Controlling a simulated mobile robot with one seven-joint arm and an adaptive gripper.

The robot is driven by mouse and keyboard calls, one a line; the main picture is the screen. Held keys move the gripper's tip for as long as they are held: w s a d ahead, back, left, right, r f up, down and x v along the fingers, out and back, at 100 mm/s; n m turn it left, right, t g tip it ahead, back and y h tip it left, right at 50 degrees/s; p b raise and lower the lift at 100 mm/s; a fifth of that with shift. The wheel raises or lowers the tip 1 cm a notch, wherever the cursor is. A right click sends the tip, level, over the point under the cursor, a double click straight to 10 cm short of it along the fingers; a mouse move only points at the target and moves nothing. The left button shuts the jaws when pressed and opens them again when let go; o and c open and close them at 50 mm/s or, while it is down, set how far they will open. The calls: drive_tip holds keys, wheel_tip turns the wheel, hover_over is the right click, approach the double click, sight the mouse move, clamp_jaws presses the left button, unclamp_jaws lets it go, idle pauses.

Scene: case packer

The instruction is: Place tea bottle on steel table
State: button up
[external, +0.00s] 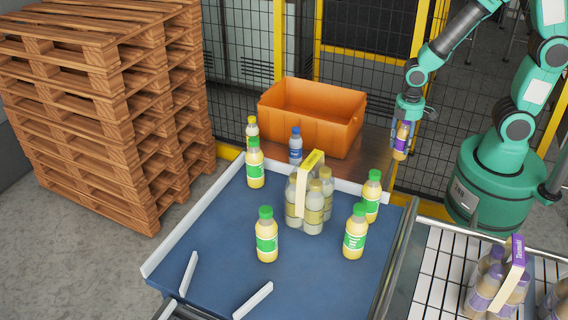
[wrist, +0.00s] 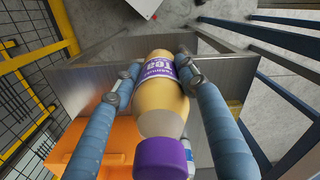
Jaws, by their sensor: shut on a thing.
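The tea bottle (wrist: 165,80), with yellow tea, a purple cap and a purple-and-white label, lies between the two fingers of my gripper (wrist: 157,65) in the wrist view. My gripper (external: 405,122) is shut on it. In the external view the bottle (external: 401,143) hangs roughly upright, to the right of the orange crate. The steel table (external: 374,172) shows behind the blue conveyor, and its grey top (wrist: 95,72) lies beneath the bottle in the wrist view. The gap between bottle and table cannot be judged exactly.
The orange crate (external: 312,145) takes up much of the table. A blue bottle (external: 295,146) stands in front of it. Several green-capped bottles and a pack with a yellow carrier (external: 311,165) stand on the blue conveyor (external: 215,245). A mesh fence (external: 365,75) rises behind the table.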

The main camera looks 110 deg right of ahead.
sight(399, 155)
wheel_tip(399, 155, down, 6)
drive_tip(key=shift+w, duration=0.1)
idle(0.5)
drive_tip(key=w+d+f, duration=0.1)
drive_tip(key=w+d, duration=0.7)
drive_tip(key=w, duration=0.5)
drive_tip(key=shift+w+f, duration=0.25)
drive_tip(key=shift+w, duration=0.1)
drive_tip(key=shift+f, duration=1.75)
drive_tip(key=shift+f, duration=0.15)
drive_tip(key=o, duration=1.4)
